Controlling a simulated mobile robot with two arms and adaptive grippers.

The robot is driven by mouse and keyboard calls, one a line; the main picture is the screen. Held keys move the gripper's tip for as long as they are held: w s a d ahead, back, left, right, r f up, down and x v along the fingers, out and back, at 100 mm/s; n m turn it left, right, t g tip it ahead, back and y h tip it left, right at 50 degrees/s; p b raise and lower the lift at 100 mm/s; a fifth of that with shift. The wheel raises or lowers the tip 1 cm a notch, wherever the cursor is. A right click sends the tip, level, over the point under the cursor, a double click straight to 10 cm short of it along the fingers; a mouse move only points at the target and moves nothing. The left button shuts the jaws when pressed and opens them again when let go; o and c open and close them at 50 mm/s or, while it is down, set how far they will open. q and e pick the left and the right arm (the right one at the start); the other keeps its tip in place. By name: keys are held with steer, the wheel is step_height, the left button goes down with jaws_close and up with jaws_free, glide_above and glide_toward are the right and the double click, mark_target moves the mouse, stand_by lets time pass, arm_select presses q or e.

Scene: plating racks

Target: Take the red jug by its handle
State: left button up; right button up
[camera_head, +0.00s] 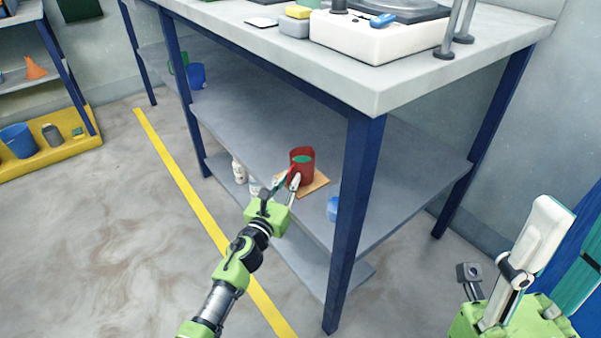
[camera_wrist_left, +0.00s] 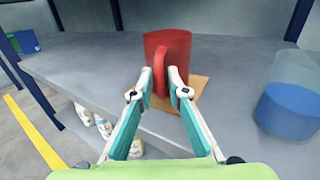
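The red jug (camera_head: 302,165) stands upright on a small wooden board (camera_head: 314,184) on the table's middle shelf. A green patch shows inside it in the head view. In the left wrist view the jug (camera_wrist_left: 185,42) has its loop handle (camera_wrist_left: 160,66) facing me. My left gripper (camera_head: 285,183) is at the jug's near side. In the left wrist view its two fingertips (camera_wrist_left: 161,80) stand apart, one on each side of the handle; I see no clear grip. My right gripper (camera_head: 565,235) is open and empty at the lower right, away from the shelf.
White bottles (camera_head: 239,172) stand on the lower shelf. The worktop (camera_head: 390,85) overhangs the shelf (camera_head: 235,118). Blue and green containers stand farther back; the shelf between is clear.

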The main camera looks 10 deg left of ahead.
arm_select(q)
steer(key=shift+c, duration=0.3)
jaws_close()
steer(key=shift+r, duration=0.1)
steer(key=shift+r, duration=0.1)
